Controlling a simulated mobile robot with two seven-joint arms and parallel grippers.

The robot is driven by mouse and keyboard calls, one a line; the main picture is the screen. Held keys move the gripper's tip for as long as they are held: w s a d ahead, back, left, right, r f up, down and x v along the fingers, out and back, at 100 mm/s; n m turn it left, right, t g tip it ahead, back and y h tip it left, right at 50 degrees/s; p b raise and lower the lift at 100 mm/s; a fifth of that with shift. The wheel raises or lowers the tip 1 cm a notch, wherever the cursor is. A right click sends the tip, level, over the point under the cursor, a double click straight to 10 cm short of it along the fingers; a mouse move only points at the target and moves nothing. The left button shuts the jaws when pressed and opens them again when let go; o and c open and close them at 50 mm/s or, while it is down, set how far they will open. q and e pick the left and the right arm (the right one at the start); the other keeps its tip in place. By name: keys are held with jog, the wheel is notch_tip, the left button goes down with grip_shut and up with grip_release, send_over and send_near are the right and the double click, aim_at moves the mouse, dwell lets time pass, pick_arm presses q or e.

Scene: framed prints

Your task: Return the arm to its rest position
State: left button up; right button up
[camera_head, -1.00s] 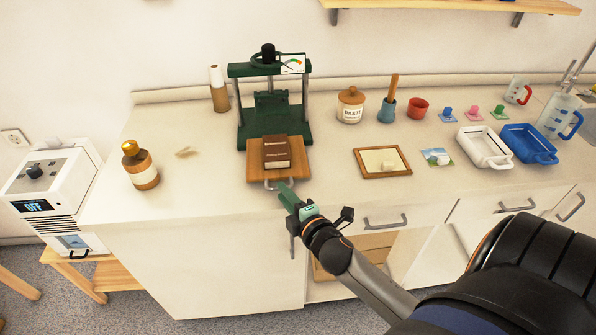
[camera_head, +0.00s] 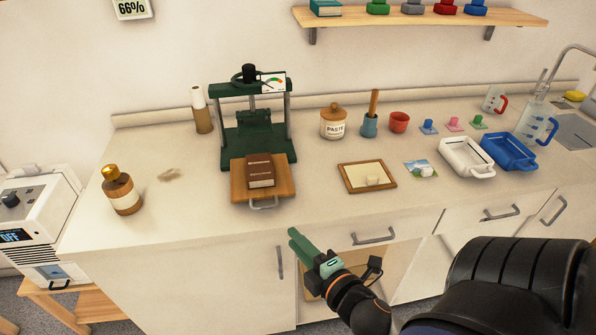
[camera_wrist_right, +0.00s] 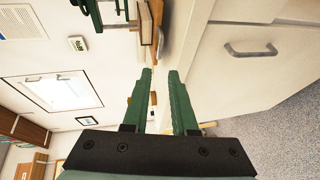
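My right gripper (camera_head: 294,236) has green fingers and is in front of the counter's front edge, below and right of the wooden board's handle. It is apart from the board. In the right wrist view the two fingers (camera_wrist_right: 160,74) stand apart with nothing between them, so it is open and empty. My left gripper is not in view. The wooden board (camera_head: 284,184) with a grey handle (camera_head: 264,206) sits at the foot of the green press (camera_head: 283,131). A brown book (camera_head: 260,171) lies on the board.
On the counter (camera_head: 200,222) are an amber bottle (camera_head: 121,191), a paste jar (camera_head: 333,123), a framed panel (camera_head: 367,177), and white (camera_head: 466,157) and blue (camera_head: 508,152) trays. Drawer handles (camera_head: 373,236) stick out from the front near my arm.

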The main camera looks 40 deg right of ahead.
dwell(0.4)
jog(key=s+a+f+m+g+y+p, duration=0.1)
jog(key=s+a+f+m+g+y, duration=0.1)
jog(key=a+f+m, duration=0.3)
jog(key=s+a+f+m+g+y+p, duration=0.1)
jog(key=s+a+f+m+g, duration=0.3)
jog(key=f+m, duration=0.4)
notch_tip(320, 180, down, 5)
jog(key=shift+s+a+r+y, duration=0.2)
jog(key=shift+s+a+y, duration=0.3)
jog(key=shift+a+y, duration=0.6)
